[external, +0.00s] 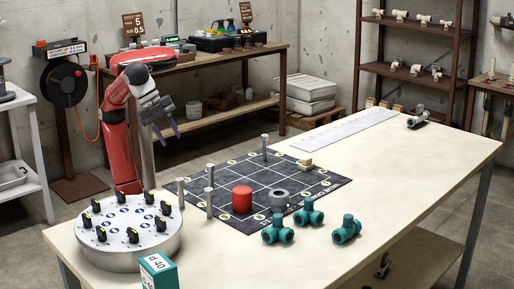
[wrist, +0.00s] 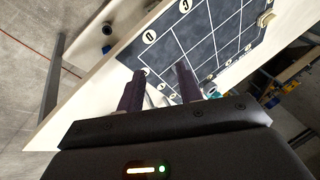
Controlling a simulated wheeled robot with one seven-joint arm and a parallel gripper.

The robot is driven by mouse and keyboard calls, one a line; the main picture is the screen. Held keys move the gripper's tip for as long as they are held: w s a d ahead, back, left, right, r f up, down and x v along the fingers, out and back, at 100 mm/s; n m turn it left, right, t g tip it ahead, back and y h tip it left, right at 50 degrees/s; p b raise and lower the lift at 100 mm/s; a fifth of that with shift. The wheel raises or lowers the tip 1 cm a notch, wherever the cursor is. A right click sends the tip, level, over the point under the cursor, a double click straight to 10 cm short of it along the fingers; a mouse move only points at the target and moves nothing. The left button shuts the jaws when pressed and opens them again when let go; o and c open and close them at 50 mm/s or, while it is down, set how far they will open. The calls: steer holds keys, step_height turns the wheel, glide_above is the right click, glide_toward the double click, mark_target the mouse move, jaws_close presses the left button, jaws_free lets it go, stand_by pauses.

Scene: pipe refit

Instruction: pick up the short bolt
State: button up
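Several upright grey metal posts that look like bolts stand on and beside the dark grid mat (external: 310,180): one at the mat's left edge (external: 180,191), one at the front left (external: 209,204), one behind it (external: 210,174) and one at the far side (external: 265,148). I cannot tell which is the short bolt. My gripper (external: 167,131) is raised above the table's left end, left of and higher than the posts. In the wrist view my gripper (wrist: 160,84) has its two dark fingers apart. Small pale and teal things show beyond the fingers, partly hidden.
A red cylinder (external: 242,199), a grey ring (external: 279,199) and a tan block (external: 305,164) are on the mat. Teal pipe fittings (external: 277,230) lie in front. A round knob panel (external: 128,228) and a teal box (external: 158,271) occupy the near left. The table's right side is mostly clear.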

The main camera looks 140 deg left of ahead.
steer(key=w+d+f+m+t+y, duration=0.1)
steer(key=w+d+m+y, duration=0.1)
steer(key=w+m+y, duration=0.65)
steer(key=w+d+r+m+t, duration=0.2)
steer(key=d+m+t, duration=0.2)
steer(key=d+m, duration=0.3)
steer(key=w+d+r+m+t, duration=0.1)
steer(key=d+m+t, duration=0.35)
steer(key=m, duration=0.35)
steer(key=b, duration=0.2)
glide_toward(182, 206)
steer(key=shift+g, duration=0.35)
steer(key=r, duration=0.1)
steer(key=w+a+r, duration=0.1)
steer(key=r, duration=0.2)
steer(key=shift+w+a+r, duration=0.3)
steer(key=shift+a, duration=0.05)
steer(key=shift+w+a+f+y, duration=0.15)
steer(key=shift+a+f+y, duration=0.05)
steer(key=shift+y, duration=0.05)
steer(key=shift+x, duration=3.55)
jaws_close()
